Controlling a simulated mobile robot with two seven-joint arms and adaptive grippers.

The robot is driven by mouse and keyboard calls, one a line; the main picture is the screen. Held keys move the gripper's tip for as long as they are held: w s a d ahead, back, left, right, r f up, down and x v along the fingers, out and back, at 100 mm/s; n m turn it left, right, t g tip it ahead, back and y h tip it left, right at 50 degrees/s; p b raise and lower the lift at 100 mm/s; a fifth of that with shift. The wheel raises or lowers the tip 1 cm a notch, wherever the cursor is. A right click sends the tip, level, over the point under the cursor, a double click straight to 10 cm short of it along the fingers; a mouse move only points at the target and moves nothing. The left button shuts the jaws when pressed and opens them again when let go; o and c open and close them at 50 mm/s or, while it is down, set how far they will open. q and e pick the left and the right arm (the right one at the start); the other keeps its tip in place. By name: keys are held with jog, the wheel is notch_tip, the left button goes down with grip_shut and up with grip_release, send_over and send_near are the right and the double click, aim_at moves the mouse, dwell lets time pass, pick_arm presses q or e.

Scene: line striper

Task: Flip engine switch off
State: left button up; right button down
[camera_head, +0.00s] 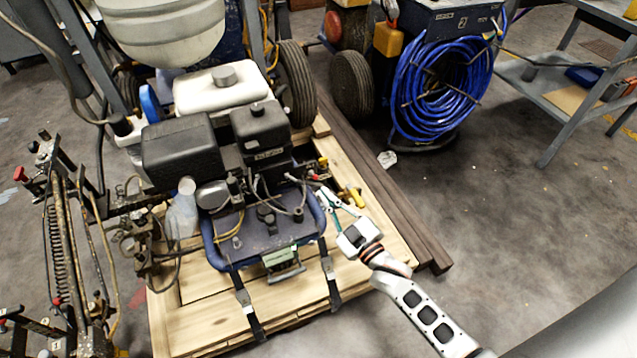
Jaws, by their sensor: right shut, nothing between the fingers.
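The line striper's engine (262,135) sits in the middle of the view, with a black housing and a white tank (220,88) behind it. The engine switch is too small to make out for sure; small red and yellow parts (316,172) show at the engine's right side. My right gripper (325,197) reaches in from the lower right and is shut and empty. Its fingertips are just in front of those parts, at the right edge of the blue frame (228,262). I cannot tell whether they touch anything. My left gripper is not in view.
The striper stands on a wooden pallet (375,285) with straps at its front. Dark beams (385,185) lie along the right side. A blue hose coil (440,90) and a grey metal table (560,90) stand behind.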

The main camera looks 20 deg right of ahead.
aim_at(313, 175)
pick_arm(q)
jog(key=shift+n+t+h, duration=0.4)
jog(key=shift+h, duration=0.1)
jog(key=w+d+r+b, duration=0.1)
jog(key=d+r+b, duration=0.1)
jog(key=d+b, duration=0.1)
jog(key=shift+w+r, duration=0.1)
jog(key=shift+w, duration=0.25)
pick_arm(e)
jog(key=w+f, duration=0.2)
jog(key=w, duration=0.7)
jog(key=shift+f, duration=0.25)
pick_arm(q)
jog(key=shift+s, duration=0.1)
